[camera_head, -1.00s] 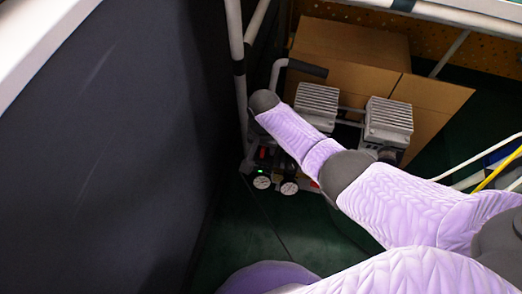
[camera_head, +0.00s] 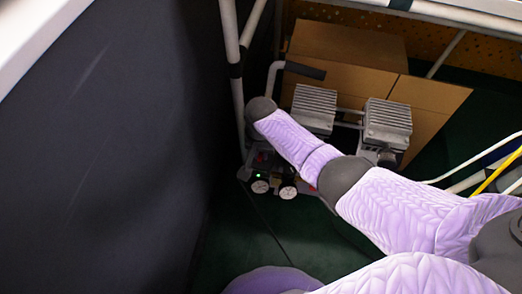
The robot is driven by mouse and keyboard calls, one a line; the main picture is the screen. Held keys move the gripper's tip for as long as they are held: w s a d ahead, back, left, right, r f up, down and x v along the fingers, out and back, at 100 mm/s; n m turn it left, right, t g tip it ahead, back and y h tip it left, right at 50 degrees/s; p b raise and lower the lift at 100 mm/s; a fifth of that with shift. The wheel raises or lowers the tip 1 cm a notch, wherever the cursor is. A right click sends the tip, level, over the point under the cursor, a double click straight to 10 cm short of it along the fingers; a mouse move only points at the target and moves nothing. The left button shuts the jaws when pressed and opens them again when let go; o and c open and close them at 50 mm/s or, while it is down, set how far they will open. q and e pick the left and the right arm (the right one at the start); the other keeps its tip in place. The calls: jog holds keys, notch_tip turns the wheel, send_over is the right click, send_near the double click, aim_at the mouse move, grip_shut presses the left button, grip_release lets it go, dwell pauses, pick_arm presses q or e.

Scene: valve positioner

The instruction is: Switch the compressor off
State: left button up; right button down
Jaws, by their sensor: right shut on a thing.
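The compressor (camera_head: 387,124) stands on the dark green floor, with two grey ribbed motor heads and a black-gripped handle (camera_head: 305,70). At its near left end are two round white gauges, a small green light (camera_head: 258,175) and a dark red switch (camera_head: 262,158). My right arm comes in from the right across the compressor and bends down at its grey wrist. My right gripper (camera_head: 259,149) is small and dark in the picture, at the red switch, and appears shut on it. The arm hides part of the compressor's middle. My left gripper is not in view.
A cardboard box (camera_head: 350,45) stands behind the compressor. A dark wall panel (camera_head: 110,150) fills the left, with white pipes (camera_head: 232,70) beside the compressor. White and yellow hoses (camera_head: 495,168) lie at the right. The floor in front of the gauges is clear.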

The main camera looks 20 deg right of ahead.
jog(key=n+p, duration=0.1)
jog(key=n, duration=0.2)
jog(key=shift+n, duration=0.4)
jog(key=n, duration=0.4)
jog(key=shift+n, duration=0.3)
jog(key=n, duration=0.5)
jog(key=shift+d+p, duration=0.1)
jog(key=shift+p, duration=0.25)
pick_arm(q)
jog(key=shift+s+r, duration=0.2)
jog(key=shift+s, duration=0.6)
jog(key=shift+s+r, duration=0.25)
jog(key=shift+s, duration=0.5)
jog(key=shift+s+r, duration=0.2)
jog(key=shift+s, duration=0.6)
pick_arm(e)
jog(key=shift+n, duration=2.4)
jog(key=c, duration=0.7)
grip_release()
